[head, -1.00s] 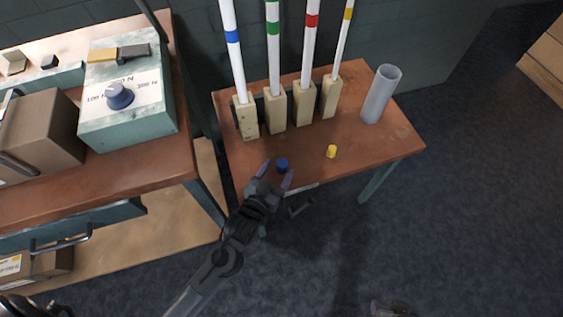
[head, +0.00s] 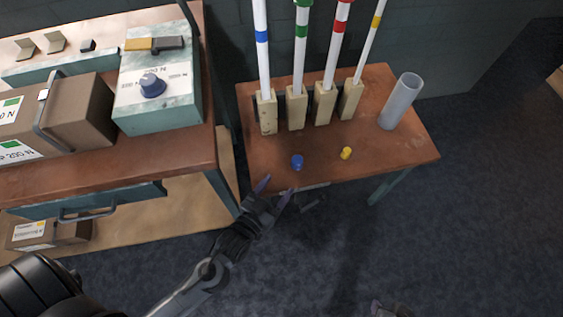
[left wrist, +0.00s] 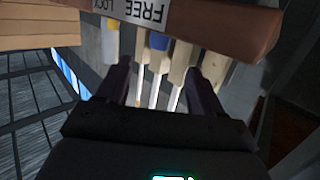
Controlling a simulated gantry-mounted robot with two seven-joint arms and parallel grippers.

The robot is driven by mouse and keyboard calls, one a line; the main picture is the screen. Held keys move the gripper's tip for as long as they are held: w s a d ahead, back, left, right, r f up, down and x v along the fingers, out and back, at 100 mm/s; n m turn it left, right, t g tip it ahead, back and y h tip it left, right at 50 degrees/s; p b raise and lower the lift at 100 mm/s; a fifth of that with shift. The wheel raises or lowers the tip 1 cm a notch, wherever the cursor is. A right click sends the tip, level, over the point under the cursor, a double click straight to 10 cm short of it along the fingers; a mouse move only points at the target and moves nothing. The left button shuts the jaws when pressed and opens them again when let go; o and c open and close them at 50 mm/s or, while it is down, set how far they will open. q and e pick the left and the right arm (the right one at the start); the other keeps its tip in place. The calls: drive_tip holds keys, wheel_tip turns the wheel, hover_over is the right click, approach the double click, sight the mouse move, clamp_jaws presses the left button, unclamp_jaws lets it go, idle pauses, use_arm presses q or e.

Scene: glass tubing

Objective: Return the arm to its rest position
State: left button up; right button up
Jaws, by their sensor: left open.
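My left gripper (head: 275,190) is open and empty, its two purple-grey fingertips apart in front of the small table's near edge. In the left wrist view its dark fingers (left wrist: 160,82) stand apart with nothing gripped between them. My right gripper does not show clearly; a small dark part at the bottom edge of the head view is too cut off to identify.
A blue cap (head: 297,162) and a yellow cap (head: 346,153) rest on the small table (head: 260,155). Several banded tubes stand in wooden blocks behind them, beside a grey cylinder (head: 401,100). A workbench (head: 190,160) stands left. Floor at right is clear.

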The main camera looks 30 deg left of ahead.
use_arm(q)
drive_tip(key=s+a+r+m+g+p, duration=0.1)
drive_tip(key=s+a+r+g+p, duration=0.1)
drive_tip(key=s+r+g+p, duration=0.65)
drive_tip(key=s+a+r+g+p, duration=0.3)
drive_tip(key=s+r+g+p, duration=0.15)
drive_tip(key=r+p, duration=0.8)
wheel_tip(320, 180, up, 34)
drive_tip(key=p, duration=3.5)
wheel_tip(320, 180, down, 75)
drive_tip(key=b, duration=7.4)
drive_tip(key=shift+d+y+b, duration=0.15)
drive_tip(key=shift+y+b, duration=0.15)
drive_tip(key=shift+b, duration=0.05)
drive_tip(key=shift+r, duration=0.2)
